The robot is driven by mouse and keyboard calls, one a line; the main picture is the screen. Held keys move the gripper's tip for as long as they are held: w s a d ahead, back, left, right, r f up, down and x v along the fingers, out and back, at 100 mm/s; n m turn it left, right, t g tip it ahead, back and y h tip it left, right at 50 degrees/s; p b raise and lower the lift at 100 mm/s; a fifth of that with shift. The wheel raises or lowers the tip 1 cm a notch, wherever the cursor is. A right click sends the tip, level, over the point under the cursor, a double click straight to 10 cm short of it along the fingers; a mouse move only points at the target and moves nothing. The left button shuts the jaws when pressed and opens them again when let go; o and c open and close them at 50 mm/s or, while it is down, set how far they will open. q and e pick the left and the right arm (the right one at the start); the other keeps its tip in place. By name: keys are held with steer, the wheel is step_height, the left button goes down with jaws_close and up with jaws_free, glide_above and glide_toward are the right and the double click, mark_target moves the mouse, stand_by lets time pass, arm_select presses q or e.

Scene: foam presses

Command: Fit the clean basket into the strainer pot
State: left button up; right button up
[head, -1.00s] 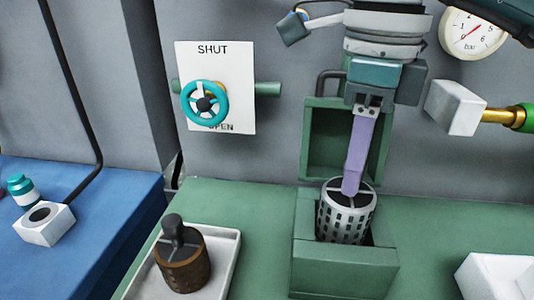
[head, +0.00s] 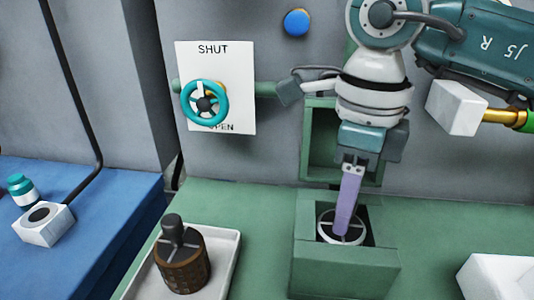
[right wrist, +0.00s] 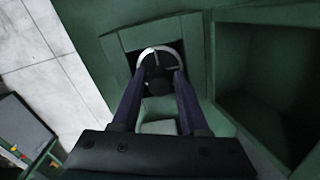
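The clean basket (head: 328,231) is now mostly inside the strainer pot (head: 345,262), a square green block with an opening; only its pale rim and crossed top show in the head view. In the right wrist view the basket's rim (right wrist: 146,55) shows as a light ring in the square opening, with a dark knob at its middle. My right gripper (head: 343,230) points down at the basket's middle, its purple fingers (right wrist: 159,76) shut on the knob. How deep the basket sits is hidden by the pot walls. My left gripper is not in view.
A brown, dirty-looking basket (head: 183,268) with a grey knob stands in a white tray (head: 226,262) left of the pot. A green open box (head: 319,150) stands behind the pot. A teal valve wheel (head: 205,103) is on the wall. A white container (head: 497,276) is at right.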

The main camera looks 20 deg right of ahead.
steer(key=shift+o, duration=1.1)
steer(key=shift+r, duration=0.15)
step_height(320, 180, up, 12)
